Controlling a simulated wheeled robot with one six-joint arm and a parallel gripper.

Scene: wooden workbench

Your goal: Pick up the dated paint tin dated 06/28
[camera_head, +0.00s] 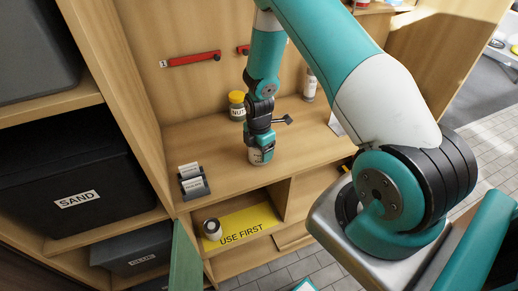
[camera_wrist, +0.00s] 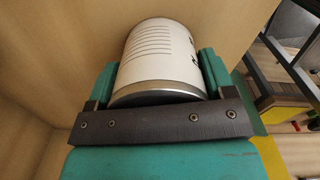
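A white paint tin (camera_head: 257,157) with a metal rim is below my gripper (camera_head: 262,140) over the front part of the bench. In the wrist view the same tin (camera_wrist: 160,55) fills the space between the two green fingers of my gripper (camera_wrist: 158,85), which lie close against its sides. Lines of print and part of dark lettering show on it, but no date is readable. I cannot tell whether its base touches the bench. Another light tin (camera_head: 212,229) sits on the yellow "USE FIRST" area (camera_head: 243,224) in the lower shelf.
A yellow-lidded jar (camera_head: 237,104) and a white bottle (camera_head: 309,86) stand farther back. A dark holder with cards (camera_head: 191,182) stands at the bench's left. A black "SAND" bin (camera_head: 70,190) is in the left shelving. The bench between holder and gripper is clear.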

